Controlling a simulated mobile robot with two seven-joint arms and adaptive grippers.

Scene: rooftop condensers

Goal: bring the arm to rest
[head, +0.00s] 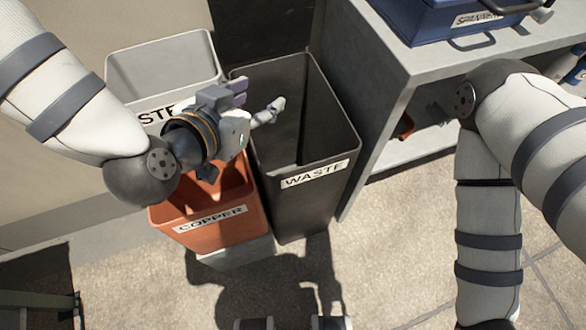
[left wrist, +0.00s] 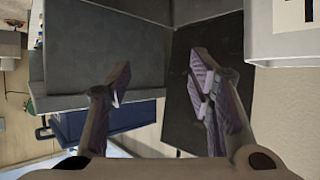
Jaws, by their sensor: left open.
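My left gripper (head: 259,99) is open, with its two fingers apart and nothing between them. In the head view it shows over the left rim of the dark bin labelled WASTE (head: 312,205). The left wrist view shows both of its purple-padded fingers (left wrist: 160,85) spread, with a gap between them. My left arm comes in from the top left and passes over the orange bin labelled COPPER (head: 225,234). My right arm hangs down at the right of the head view. Its gripper is out of the frame.
A grey bin (head: 165,72) behind the orange one has a partly hidden label. A grey bench (head: 375,95) with a lower shelf stands right of the WASTE bin and carries a blue toolbox (head: 445,20). Paved floor (head: 390,240) in front is clear.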

